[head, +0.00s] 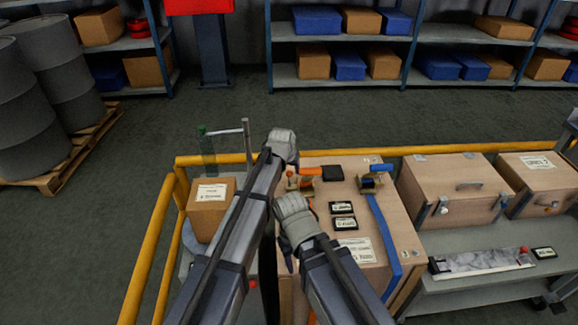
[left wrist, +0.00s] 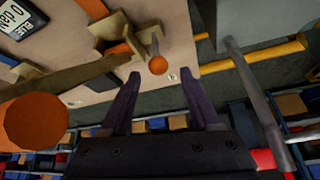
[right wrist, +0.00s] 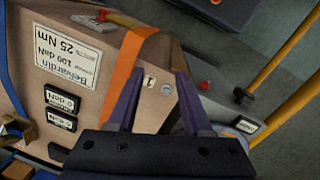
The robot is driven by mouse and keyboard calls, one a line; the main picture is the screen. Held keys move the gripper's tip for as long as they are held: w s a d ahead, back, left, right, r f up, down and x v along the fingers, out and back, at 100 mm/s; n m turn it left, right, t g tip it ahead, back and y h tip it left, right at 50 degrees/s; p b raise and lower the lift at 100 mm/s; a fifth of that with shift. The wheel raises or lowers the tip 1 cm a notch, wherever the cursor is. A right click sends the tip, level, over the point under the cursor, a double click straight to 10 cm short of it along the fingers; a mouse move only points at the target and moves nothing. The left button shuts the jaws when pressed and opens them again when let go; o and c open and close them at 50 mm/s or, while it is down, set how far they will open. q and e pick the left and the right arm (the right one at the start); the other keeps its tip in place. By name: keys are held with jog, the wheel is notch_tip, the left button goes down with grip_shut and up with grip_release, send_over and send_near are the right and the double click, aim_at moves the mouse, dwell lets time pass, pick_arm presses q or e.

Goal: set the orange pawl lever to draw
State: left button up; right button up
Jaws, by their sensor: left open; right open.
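In the left wrist view, a small orange ball knob (left wrist: 158,65) on a thin stem, apparently the pawl lever, stands beside a tan ratchet bracket (left wrist: 120,42). My left gripper (left wrist: 164,76) is open and empty. Its fingertips lie on either side of the ball in the picture, but I cannot tell the depth. A tan handle with a large orange grip (left wrist: 33,122) reaches across the left. In the head view the orange grip (head: 308,171) also shows, and my left gripper (head: 284,152) partly hides the ratchet. My right gripper (right wrist: 158,76) is open and empty near an orange strap (right wrist: 130,70).
Two dark displays (head: 343,215) sit between the ratchets. A grey post with a bar (head: 247,140) and a cardboard box (head: 210,207) stand left. A yellow rail (head: 420,150) runs behind.

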pick_arm(q)
jog(key=shift+p+v, duration=0.8)
jog(key=shift+v, duration=0.65)
pick_arm(e)
notch_tip(320, 180, up, 2)
jog(key=shift+r, duration=0.2)
